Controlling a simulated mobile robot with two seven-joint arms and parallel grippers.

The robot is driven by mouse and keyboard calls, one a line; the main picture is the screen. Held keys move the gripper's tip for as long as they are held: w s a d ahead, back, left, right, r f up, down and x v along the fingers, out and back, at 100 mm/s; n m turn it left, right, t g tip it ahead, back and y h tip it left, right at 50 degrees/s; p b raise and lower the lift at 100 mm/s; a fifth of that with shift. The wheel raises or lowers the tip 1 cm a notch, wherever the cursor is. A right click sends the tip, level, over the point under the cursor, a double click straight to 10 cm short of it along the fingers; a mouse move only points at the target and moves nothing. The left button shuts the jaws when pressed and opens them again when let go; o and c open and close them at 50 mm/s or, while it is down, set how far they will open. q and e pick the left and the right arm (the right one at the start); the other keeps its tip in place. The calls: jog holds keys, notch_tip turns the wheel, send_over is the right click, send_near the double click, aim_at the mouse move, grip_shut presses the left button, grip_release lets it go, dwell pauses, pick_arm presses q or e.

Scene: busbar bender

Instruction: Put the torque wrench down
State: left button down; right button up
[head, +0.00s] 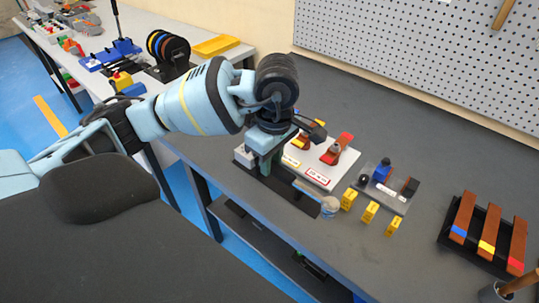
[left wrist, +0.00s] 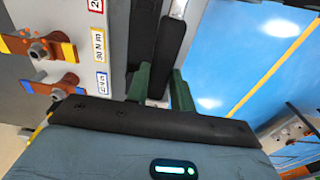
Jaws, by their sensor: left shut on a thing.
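My left gripper (head: 266,163) is over the front part of the grey bench, with its fingers pointing down. In the left wrist view its two green fingers (left wrist: 160,84) are shut on the black handle of the torque wrench (left wrist: 171,50). In the head view the wrench's silver shaft (head: 306,190) runs right and forward from the gripper to a round end near the bench's front edge. A long black tray (head: 285,201) lies under the wrench. I cannot tell whether the wrench touches it. The gripper hides most of the handle. My right gripper is not in view.
Behind the tray is a light board with red and yellow clamps (head: 340,147). Several yellow blocks (head: 370,211) stand right of the wrench's end. Further right are a grey fixture plate (head: 398,201) and a rack of copper bars (head: 489,222). The rear bench surface is clear.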

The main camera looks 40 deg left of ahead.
pick_arm(q)
jog(key=shift+w+a+f+p, duration=0.3)
jog(key=shift+w+a+f, duration=1.65)
jog(key=shift+w, duration=0.05)
jog(key=shift+f, duration=0.6)
jog(key=c, duration=1.2)
grip_release()
jog(key=shift+r, duration=0.1)
notch_tip(320, 180, up, 13)
jog(key=shift+d, duration=0.35)
